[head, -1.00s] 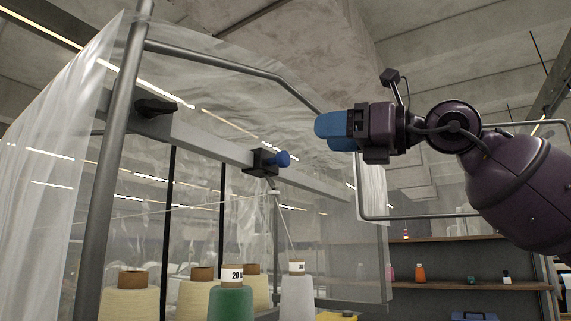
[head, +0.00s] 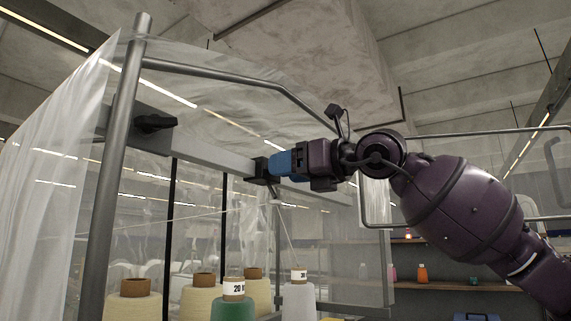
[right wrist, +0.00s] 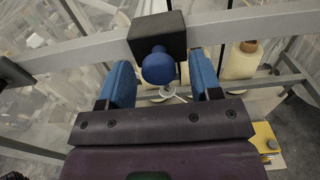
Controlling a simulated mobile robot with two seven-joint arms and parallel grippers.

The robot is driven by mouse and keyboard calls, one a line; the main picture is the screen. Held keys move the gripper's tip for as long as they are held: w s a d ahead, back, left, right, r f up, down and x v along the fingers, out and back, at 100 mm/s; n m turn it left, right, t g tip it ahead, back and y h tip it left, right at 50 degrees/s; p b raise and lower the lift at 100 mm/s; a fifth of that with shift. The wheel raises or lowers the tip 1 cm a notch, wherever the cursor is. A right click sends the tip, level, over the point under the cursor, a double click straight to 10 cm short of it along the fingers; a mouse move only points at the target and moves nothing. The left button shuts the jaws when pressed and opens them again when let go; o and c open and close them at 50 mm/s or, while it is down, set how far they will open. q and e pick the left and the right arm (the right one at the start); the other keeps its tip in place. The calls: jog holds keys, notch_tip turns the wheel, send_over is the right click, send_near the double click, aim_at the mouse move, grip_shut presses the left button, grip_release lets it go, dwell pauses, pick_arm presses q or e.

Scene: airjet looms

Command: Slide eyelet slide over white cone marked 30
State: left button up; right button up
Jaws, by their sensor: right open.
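The eyelet slide is a black block (head: 261,169) on the grey rail, with a round blue knob (right wrist: 158,68) on its near side. A small white eyelet (head: 276,196) hangs below it. The white cone marked 30 (head: 299,301) stands below and to the right of the slide in the head view, with a thread rising from it to the eyelet. My right gripper (head: 281,164) is open at the knob. In the right wrist view its blue fingers (right wrist: 160,62) stand on either side of the knob with gaps. My left gripper is not in view.
The grey rail (head: 205,150) carries another black clamp (head: 152,124) at left. A green cone marked 20 (head: 232,306) and several cream cones (head: 133,307) stand below. A metal post (head: 115,170) and clear plastic sheeting (head: 60,150) bound the left side.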

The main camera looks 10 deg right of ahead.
jog(key=shift+w+a, duration=0.4)
jog(key=shift+a, duration=0.05)
jog(key=shift+d, duration=0.1)
grip_shut()
